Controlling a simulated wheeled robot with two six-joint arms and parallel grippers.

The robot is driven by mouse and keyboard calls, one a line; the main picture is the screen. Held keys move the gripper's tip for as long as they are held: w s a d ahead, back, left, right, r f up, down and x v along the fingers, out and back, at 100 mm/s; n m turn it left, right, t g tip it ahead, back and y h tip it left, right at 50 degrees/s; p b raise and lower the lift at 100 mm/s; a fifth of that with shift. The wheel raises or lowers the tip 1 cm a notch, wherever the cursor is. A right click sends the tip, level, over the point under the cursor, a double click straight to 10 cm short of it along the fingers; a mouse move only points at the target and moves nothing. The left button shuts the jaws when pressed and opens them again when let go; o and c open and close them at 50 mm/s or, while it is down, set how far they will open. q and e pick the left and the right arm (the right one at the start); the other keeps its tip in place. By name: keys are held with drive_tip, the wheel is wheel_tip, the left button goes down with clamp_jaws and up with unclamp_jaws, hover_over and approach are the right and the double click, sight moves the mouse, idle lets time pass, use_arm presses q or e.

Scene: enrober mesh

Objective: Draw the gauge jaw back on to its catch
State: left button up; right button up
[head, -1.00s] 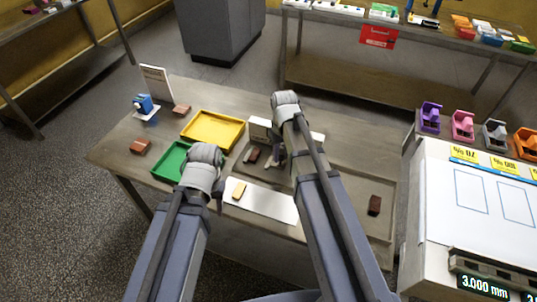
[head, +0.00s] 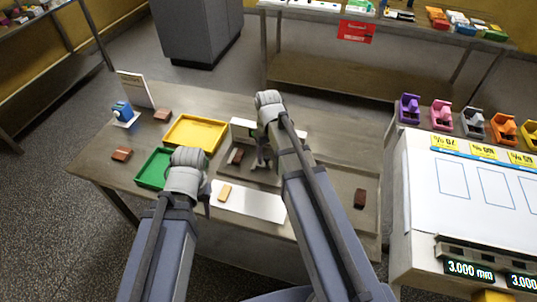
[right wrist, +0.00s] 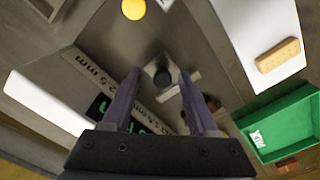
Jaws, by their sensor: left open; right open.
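The gauge (head: 243,124) stands on the table, mostly hidden behind my right arm. In the right wrist view its scale strip (right wrist: 88,70) carries millimetre marks, with a green-lit display partly covered by my finger. A pale block with a dark round knob (right wrist: 163,76), apparently the gauge jaw, shows between my right fingertips. My right gripper (right wrist: 160,75) is open above it; I cannot tell whether the fingers touch it. The catch cannot be made out. My left gripper (head: 208,207) is open beside the green tray (head: 152,168), holding nothing visible.
A yellow tray (head: 196,134), a white board (head: 258,204) with a tan bar (head: 225,192), and several brown blocks lie on the table. A yellow round button (right wrist: 133,9) shows near the gauge. A white machine (head: 460,190) stands at the right.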

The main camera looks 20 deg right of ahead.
sight(267, 159)
drive_tip(key=shift+r+p, duration=3.8)
drive_tip(key=shift+r, duration=0.15)
drive_tip(key=shift+f, duration=0.1)
drive_tip(key=shift+s+a, duration=0.2)
drive_tip(key=s+a+f+n+h+b, duration=0.1)
drive_tip(key=s+a+f+b, duration=0.1)
drive_tip(key=s+a, duration=1)
drive_tip(key=shift+s+a+f+n+b, duration=0.35)
drive_tip(key=shift+s+b, duration=0.2)
drive_tip(key=shift+s, duration=0.5)
